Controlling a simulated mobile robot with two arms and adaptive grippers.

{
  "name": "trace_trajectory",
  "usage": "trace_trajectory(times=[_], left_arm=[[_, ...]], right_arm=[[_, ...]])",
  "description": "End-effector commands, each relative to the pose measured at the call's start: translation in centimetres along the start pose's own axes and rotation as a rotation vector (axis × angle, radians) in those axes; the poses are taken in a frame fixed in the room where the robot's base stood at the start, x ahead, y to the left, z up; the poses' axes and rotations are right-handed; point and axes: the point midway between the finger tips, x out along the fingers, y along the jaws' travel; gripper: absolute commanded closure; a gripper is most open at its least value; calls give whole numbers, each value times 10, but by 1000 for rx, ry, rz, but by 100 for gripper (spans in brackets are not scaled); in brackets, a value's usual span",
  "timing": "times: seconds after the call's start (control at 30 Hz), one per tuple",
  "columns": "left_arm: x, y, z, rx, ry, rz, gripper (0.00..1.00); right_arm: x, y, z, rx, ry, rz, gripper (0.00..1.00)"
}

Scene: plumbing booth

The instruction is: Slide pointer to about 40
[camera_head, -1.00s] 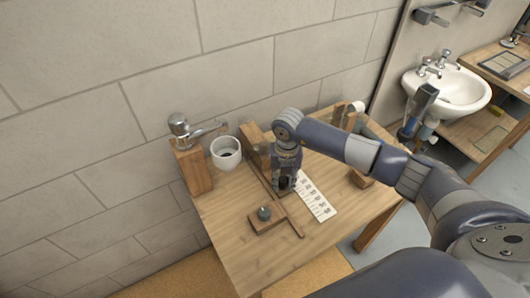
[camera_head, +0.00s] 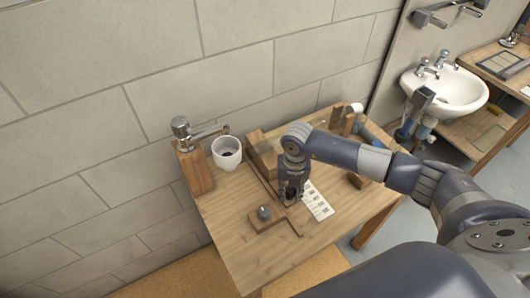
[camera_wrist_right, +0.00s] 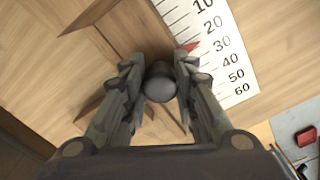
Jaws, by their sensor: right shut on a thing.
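My right gripper (camera_head: 291,199) is over the wooden rail on the table. Its fingers are shut on a round grey knob (camera_wrist_right: 160,86), seen from above in the right wrist view. A red pointer tip (camera_wrist_right: 189,46) sits beside the knob, at the edge of the white scale (camera_wrist_right: 208,52), around the 20 to 30 marks. The exact reading cannot be told. In the head view the scale (camera_head: 317,204) lies just right of the gripper, and the gripper hides the pointer. My left gripper is not in view.
A wooden block with a grey knob (camera_head: 264,213) sits left of the rail (camera_head: 293,226). Wooden blocks stand at the table's back right. The front of the table (camera_head: 250,259) is clear.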

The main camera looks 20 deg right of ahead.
Motion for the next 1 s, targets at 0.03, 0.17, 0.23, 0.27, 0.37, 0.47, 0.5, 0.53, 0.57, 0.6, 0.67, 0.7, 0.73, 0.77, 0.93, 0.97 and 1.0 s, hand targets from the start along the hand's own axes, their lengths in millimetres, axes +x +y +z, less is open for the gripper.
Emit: trace_trajectory(times=[0.03, 0.17, 0.23, 0.27, 0.37, 0.47, 0.5, 0.53, 0.57, 0.6, 0.67, 0.7, 0.73, 0.77, 0.93, 0.97, 1.0], left_arm=[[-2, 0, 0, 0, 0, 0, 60], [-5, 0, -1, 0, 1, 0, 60], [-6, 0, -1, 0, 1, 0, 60], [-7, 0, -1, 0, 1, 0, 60], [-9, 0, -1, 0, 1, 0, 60], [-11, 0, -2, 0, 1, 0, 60], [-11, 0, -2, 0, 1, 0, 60], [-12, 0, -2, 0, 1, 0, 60], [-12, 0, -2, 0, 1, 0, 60], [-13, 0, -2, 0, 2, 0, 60], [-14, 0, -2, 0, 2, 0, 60], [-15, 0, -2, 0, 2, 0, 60], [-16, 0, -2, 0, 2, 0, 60], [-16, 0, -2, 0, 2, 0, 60], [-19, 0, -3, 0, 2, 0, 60], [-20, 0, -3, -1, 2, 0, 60], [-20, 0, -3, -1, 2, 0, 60]], right_arm=[[2, -2, -5, -2, 7, -5, 93], [2, -6, -9, -2, 7, -6, 93], [2, -7, -12, -2, 7, -5, 93], [2, -7, -13, -2, 7, -5, 93], [2, -9, -17, -2, 8, -5, 93], [2, -11, -20, -1, 8, -4, 93], [2, -12, -21, -1, 8, -4, 93], [2, -13, -22, -2, 8, -5, 93], [2, -13, -24, -2, 8, -5, 93], [2, -14, -25, -2, 8, -5, 93], [2, -15, -27, -2, 9, -5, 93], [2, -16, -29, -2, 9, -5, 93], [2, -17, -30, -2, 9, -5, 93], [2, -17, -31, -2, 9, -5, 93], [2, -20, -37, -2, 9, -4, 93], [2, -21, -38, -2, 9, -4, 93], [2, -22, -39, -1, 9, -4, 93]])
